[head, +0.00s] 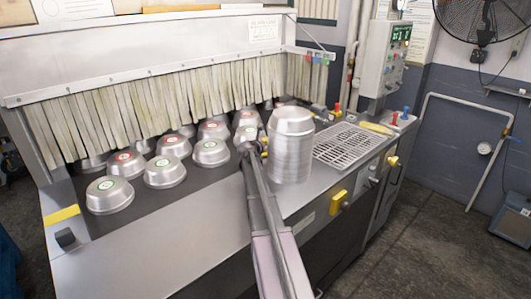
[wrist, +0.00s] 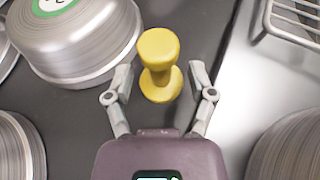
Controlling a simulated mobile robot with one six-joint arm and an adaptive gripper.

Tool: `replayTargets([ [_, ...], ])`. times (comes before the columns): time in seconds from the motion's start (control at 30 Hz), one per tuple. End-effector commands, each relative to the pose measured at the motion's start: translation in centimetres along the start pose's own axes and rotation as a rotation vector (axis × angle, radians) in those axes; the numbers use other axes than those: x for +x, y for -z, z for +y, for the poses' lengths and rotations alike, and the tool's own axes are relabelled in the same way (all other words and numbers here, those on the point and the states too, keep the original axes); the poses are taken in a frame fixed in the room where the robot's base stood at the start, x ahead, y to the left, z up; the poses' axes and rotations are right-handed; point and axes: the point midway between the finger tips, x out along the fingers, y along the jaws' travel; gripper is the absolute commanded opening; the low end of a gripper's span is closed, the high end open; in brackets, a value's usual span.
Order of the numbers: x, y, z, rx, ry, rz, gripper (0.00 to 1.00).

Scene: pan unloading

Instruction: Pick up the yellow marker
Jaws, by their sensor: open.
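The yellow marker (wrist: 158,46) is a small spool shape with a wide top and base, standing on the dark surface in the wrist view. My gripper (wrist: 160,82) is open, with one finger on each side of the marker's base and visible gaps on both sides. The arm and gripper hide most of the marker there.
A pan with a green label (wrist: 85,45) sits close to the left of the marker. Several upturned pans (head: 110,196) cover the dark surface under a fringe curtain (head: 130,110). A tall pan stack (head: 291,145) stands just right of my gripper, before a wire rack (head: 347,145).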

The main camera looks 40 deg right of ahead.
Motion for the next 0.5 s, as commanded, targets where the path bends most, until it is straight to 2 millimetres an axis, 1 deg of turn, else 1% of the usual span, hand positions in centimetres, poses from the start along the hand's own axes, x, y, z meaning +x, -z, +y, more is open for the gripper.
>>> replayTargets([
  [0.03, 0.9, 0.1, 0.1, 0.001, 0.001, 0.0, 0.71],
  [0.2, 2.0, 0.1, 0.1, 0.0, -0.001, 0.0, 0.71],
  [0.5, 2.1, 0.0, 0.1, 0.0, -0.002, 0.0, 0.71],
])
